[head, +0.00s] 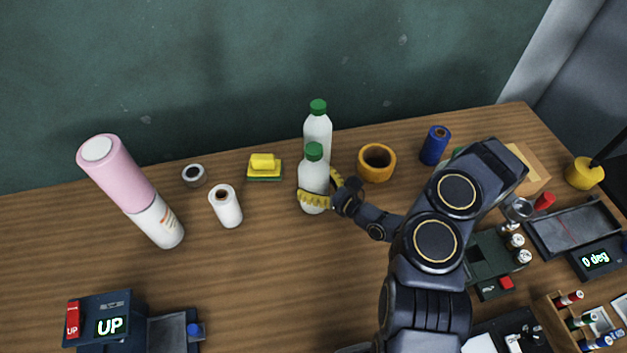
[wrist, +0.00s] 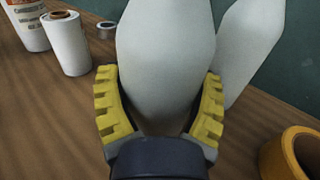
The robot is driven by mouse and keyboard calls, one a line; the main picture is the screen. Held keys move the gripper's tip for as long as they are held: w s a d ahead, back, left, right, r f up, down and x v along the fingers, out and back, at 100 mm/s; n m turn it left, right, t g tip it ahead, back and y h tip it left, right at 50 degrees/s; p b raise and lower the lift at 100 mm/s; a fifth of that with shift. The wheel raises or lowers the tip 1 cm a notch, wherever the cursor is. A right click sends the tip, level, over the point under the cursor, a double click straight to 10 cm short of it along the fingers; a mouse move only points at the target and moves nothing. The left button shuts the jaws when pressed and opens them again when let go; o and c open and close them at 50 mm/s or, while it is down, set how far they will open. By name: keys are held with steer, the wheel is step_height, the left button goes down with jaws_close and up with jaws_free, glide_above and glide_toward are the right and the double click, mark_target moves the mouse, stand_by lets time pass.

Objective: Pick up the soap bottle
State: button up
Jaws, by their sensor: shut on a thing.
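Two white bottles with green caps stand near the back of the wooden table, one in front of the other in the head view. My gripper (head: 321,190) is shut on the front bottle (head: 314,174), low on its body. In the wrist view the yellow ridged fingers of my gripper (wrist: 160,115) press on both sides of this bottle (wrist: 165,60). The rear bottle (head: 318,130) stands just behind it and is partly hidden; it also shows in the wrist view (wrist: 248,45). I cannot tell whether the held bottle touches the table.
An orange ring (head: 377,163) and a blue roll (head: 435,145) stand to the right. Devices crowd the right side. The front middle of the table is clear.

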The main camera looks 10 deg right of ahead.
mark_target(321, 155)
steer(key=shift+r, duration=0.1)
step_height(321, 155, up, 10)
stand_by(0.6)
